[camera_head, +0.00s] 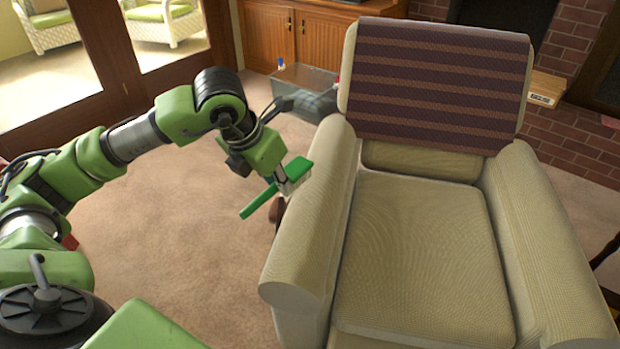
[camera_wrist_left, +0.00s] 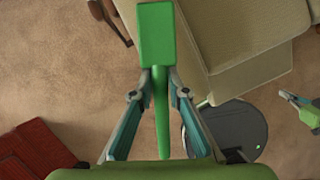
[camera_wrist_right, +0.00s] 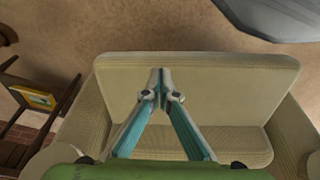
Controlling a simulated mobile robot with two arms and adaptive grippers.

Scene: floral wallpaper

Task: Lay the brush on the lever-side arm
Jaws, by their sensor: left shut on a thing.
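The green brush (camera_head: 258,201) is held in my left gripper (camera_head: 284,180), just left of the armchair's left arm (camera_head: 318,205) in the head view. Its pale bristle side shows beside the fingers. In the left wrist view the brush head (camera_wrist_left: 155,35) lies beyond the fingertips and its handle runs back between the fingers. A brown lever (camera_head: 277,209) is on the outer side of that left arm, partly hidden; it also shows in the left wrist view (camera_wrist_left: 117,22). The left arm's top is bare. My right gripper (camera_wrist_right: 158,76) is shut and empty, over the armchair, outside the head view.
The armchair has a bare seat (camera_head: 420,255) and a striped blanket (camera_head: 440,85) over its back. A clear bin (camera_head: 307,80) with a grey cloth stands behind its left arm. A red object (camera_wrist_left: 38,148) lies on the carpet. Carpet left of the chair is open.

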